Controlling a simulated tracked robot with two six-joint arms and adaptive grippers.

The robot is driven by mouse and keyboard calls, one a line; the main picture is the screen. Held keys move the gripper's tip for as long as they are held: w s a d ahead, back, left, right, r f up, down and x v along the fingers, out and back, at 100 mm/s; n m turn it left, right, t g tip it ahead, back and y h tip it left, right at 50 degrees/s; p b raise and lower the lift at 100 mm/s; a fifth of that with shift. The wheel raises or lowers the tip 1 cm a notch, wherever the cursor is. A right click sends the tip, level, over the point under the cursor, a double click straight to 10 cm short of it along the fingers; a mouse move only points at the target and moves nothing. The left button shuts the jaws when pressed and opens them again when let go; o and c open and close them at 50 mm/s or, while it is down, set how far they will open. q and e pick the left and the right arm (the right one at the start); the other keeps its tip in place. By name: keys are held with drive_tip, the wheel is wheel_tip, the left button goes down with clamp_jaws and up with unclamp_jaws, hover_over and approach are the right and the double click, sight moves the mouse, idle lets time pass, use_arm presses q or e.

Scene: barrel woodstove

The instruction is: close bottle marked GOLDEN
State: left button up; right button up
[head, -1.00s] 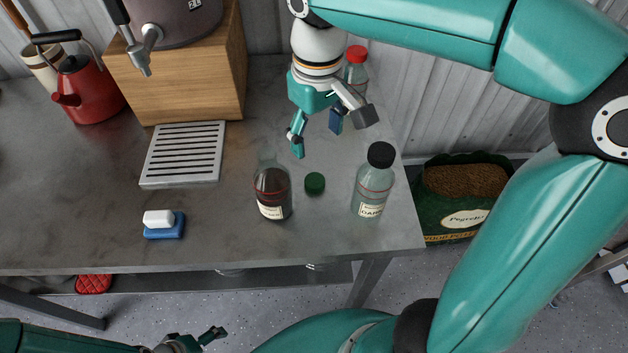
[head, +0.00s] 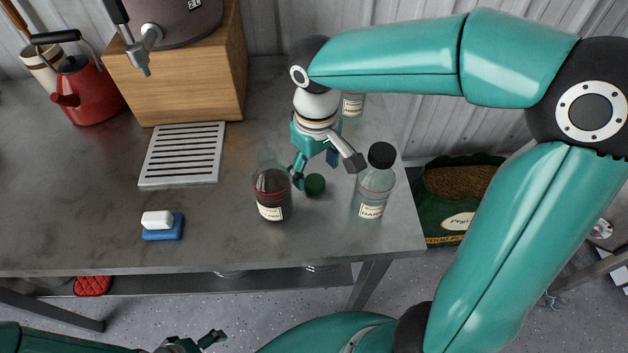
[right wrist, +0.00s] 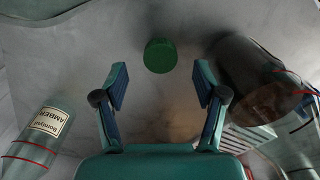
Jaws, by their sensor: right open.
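An uncapped bottle of dark red liquid (head: 272,192) stands upright on the counter; its label is too small to read surely. A green cap (head: 315,184) lies beside it on the right. My right gripper (head: 318,170) is open and empty, pointing down just behind the cap. In the right wrist view the cap (right wrist: 160,55) lies just beyond and between the open fingertips (right wrist: 160,82), apart from them. The dark bottle (right wrist: 255,80) is right of the fingers there. My left gripper (head: 207,341) is low at the bottom edge, partly shown.
A black-capped bottle (head: 375,185) stands to the right of the cap. A bottle labelled AMBER (head: 352,106) stands behind, mostly hidden by my arm. A slatted drip tray (head: 181,155), a sponge with a white block (head: 162,226) and a red kettle (head: 84,92) are to the left.

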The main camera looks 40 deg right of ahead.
sight(315, 181)
wheel_tip(315, 181, down, 4)
drive_tip(key=shift+w+r, duration=0.1)
drive_tip(key=shift+r, duration=0.15)
drive_tip(key=c, duration=0.8)
drive_tip(key=shift+r, duration=0.1)
drive_tip(key=shift+c, duration=0.2)
wheel_tip(315, 181, up, 20)
drive_tip(key=p, duration=0.2)
